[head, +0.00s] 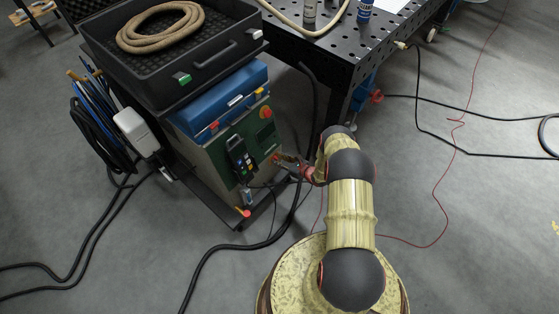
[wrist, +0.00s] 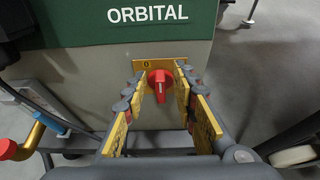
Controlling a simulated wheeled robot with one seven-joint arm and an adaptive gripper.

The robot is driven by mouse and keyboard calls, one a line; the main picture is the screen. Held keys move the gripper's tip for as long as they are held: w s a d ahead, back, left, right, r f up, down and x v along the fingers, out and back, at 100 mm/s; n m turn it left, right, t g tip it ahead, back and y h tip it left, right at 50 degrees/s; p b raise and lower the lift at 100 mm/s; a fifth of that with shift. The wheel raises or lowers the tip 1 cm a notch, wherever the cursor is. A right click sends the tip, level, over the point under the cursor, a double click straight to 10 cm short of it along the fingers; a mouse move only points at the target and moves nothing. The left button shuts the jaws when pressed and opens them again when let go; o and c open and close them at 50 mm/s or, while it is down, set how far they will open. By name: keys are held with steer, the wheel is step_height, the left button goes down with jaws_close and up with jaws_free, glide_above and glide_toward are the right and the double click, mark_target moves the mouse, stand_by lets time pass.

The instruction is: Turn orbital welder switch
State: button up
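The orbital welder (head: 222,150) is a grey and green box on a black cart, left of my arm in the head view. Its green "ORBITAL" panel (wrist: 130,18) fills the top of the wrist view. The switch (wrist: 159,85) is a red knob on a yellow plate (wrist: 180,64) marked 0, on the grey front. My gripper (wrist: 160,100) is open, with one yellow-padded finger on each side of the red knob. I cannot tell whether either finger touches it. In the head view my gripper (head: 291,160) is at the welder's front right, small and partly unclear.
A black tray (head: 200,75) with a coiled hose (head: 160,27) sits above a blue case (head: 225,98) on the cart. A perforated black table (head: 340,50) stands behind. Black cables (head: 215,246) cross the floor. Open floor (head: 480,210) lies to the right.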

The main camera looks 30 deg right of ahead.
steer(key=shift+c, duration=1.2)
steer(key=c, duration=0.4)
jaws_close()
steer(key=shift+d+f+b, duration=0.1)
steer(key=shift+b, duration=0.35)
steer(key=d+f+m+y+b, duration=0.1)
steer(key=m+y+b, duration=0.1)
steer(key=m+b, duration=0.1)
steer(key=d+f+m+y+b, duration=0.1)
steer(key=m+y+b, duration=0.2)
steer(key=m, duration=0.2)
steer(key=w+d+f+m+y+b, duration=0.1)
steer(key=m+y+b, duration=0.1)
steer(key=m+b, duration=0.2)
steer(key=shift+m, duration=0.6)
steer(key=shift+w+m+t, duration=0.1)
steer(key=shift+m+t, duration=0.2)
